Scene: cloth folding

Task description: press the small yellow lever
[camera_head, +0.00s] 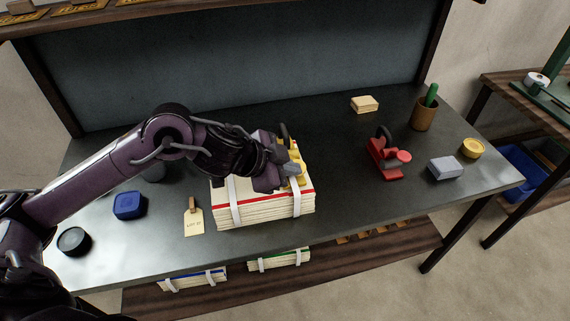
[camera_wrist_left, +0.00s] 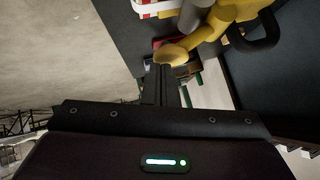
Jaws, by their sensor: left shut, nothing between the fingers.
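A yellow lever device (camera_head: 300,180) stands on or just behind a stack of folded cream cloth (camera_head: 262,212) bound with white straps. My left gripper (camera_head: 292,170) is in front of it and hides much of it. In the left wrist view the yellow device (camera_wrist_left: 228,22) has a rounded pad (camera_wrist_left: 172,53) at its end. The shut, empty fingertips (camera_wrist_left: 160,72) of my left gripper are right by this pad. I cannot tell whether they touch it. My right gripper is not in view.
A similar red lever device (camera_head: 385,165) stands to the right, with a grey block (camera_head: 445,168), a yellow round tin (camera_head: 473,148) and a brown cup (camera_head: 425,115) near it. A blue block (camera_head: 129,205), a dark round tin (camera_head: 74,241) and a tag (camera_head: 194,220) lie to the left.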

